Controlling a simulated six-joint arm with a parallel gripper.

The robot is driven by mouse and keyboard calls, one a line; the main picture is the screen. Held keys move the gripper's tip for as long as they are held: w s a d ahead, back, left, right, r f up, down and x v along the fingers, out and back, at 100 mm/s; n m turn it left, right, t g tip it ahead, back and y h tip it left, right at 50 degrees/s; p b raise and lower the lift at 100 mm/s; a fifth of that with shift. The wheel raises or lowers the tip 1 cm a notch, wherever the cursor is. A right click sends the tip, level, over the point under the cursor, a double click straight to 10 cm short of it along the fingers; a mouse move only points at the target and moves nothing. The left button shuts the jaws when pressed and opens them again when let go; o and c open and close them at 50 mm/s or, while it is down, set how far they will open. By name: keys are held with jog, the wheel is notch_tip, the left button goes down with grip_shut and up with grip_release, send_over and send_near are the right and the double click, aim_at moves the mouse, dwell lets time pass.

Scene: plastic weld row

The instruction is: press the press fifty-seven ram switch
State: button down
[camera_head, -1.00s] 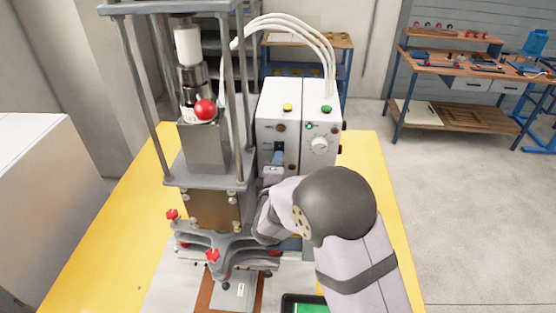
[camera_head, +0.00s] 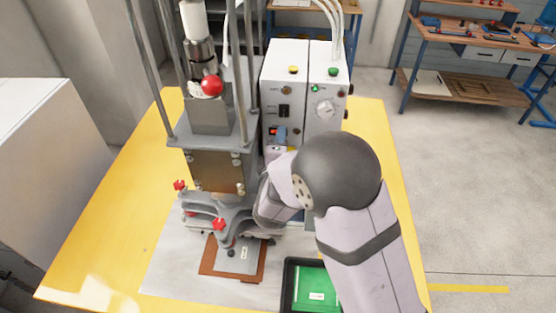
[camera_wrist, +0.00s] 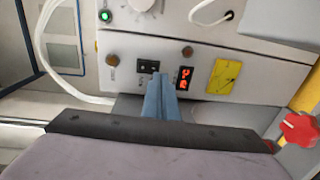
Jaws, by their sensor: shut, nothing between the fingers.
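The control box of the press (camera_head: 290,65) stands right of the press frame. Its ram switch, a small black rocker (camera_head: 284,111), is on the front face and also shows in the wrist view (camera_wrist: 148,67). Which way the rocker is set cannot be told. My gripper (camera_head: 280,132) has blue fingers, shut and empty, and is just below the switch. In the wrist view the fingertips (camera_wrist: 161,78) are just below and right of the rocker, beside the lit red display (camera_wrist: 184,78). Whether they touch the panel cannot be told.
The press frame (camera_head: 212,128) with a red ball (camera_head: 212,85) stands close left of my arm. A yellow sticker (camera_wrist: 224,77) and a knob (camera_head: 325,108) are on the box. A black tray (camera_head: 288,292) with a green piece lies in front.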

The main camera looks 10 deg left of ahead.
jog(key=s+f+b, duration=0.1)
jog(key=s+b, duration=0.2)
jog(key=s, duration=0.6)
jog(key=shift+s, duration=0.2)
jog(key=shift+f, duration=0.1)
